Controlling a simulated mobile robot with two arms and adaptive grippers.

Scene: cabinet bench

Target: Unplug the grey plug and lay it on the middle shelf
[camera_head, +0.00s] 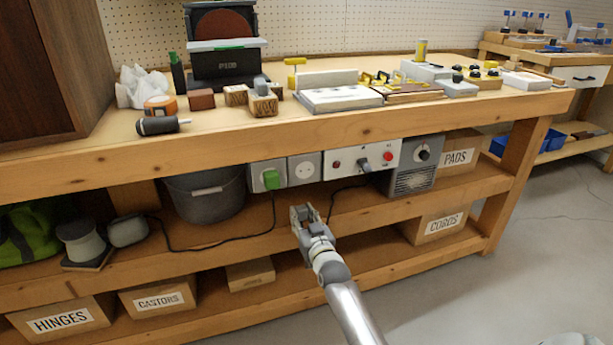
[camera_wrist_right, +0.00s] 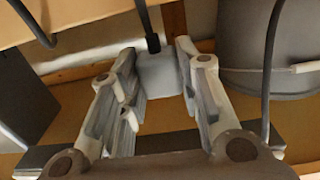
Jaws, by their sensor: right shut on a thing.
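My right gripper (camera_head: 304,212) is in front of the middle shelf (camera_head: 225,238), below the socket strip. In the right wrist view the gripper (camera_wrist_right: 160,88) is shut on the grey plug (camera_wrist_right: 158,72), with its black cord running up and away. The plug is clear of the socket strip; whether it touches the shelf I cannot tell. The round grey socket (camera_head: 304,169) on the strip is empty. A green plug (camera_head: 271,180) sits in the socket to its left. My left gripper is not in view.
A grey bucket (camera_head: 206,195) stands on the middle shelf to the left. A control panel (camera_head: 362,159) and a vented box (camera_head: 412,168) are to the right. Black cords lie along the shelf. Labelled cartons sit below. The shelf boards near my gripper look mostly bare.

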